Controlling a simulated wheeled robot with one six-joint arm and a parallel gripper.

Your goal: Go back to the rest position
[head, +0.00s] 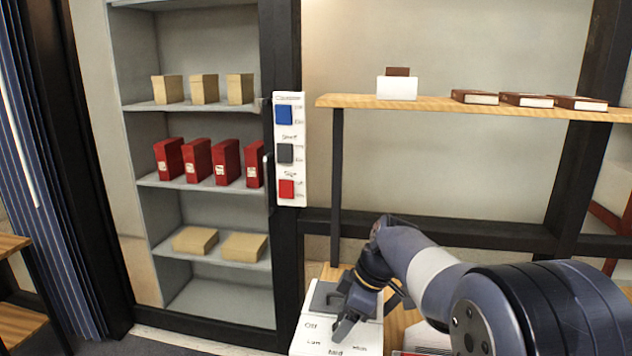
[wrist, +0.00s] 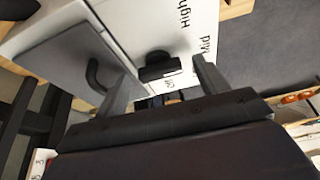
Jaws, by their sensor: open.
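My gripper (head: 345,318) is low in the front middle of the head view, over a white appliance (head: 309,338) with a dark grey panel and printed dial words. In the wrist view my gripper (wrist: 162,72) is open, its two fingers apart with nothing held between them. A black knob (wrist: 158,68) on the white appliance (wrist: 190,15) shows between and beyond the fingertips. I cannot tell whether the fingers touch it. A grey panel (wrist: 65,60) with a dark curved handle lies left of the knob. My arm reaches in from the lower right of the head view.
A shelf unit (head: 152,186) at left holds tan boxes and several red binders (head: 197,160). A white switch panel (head: 289,150) with blue, dark and red buttons is beside it. A wooden shelf (head: 345,101) at right carries brown books (head: 526,99) and a white holder (head: 397,89).

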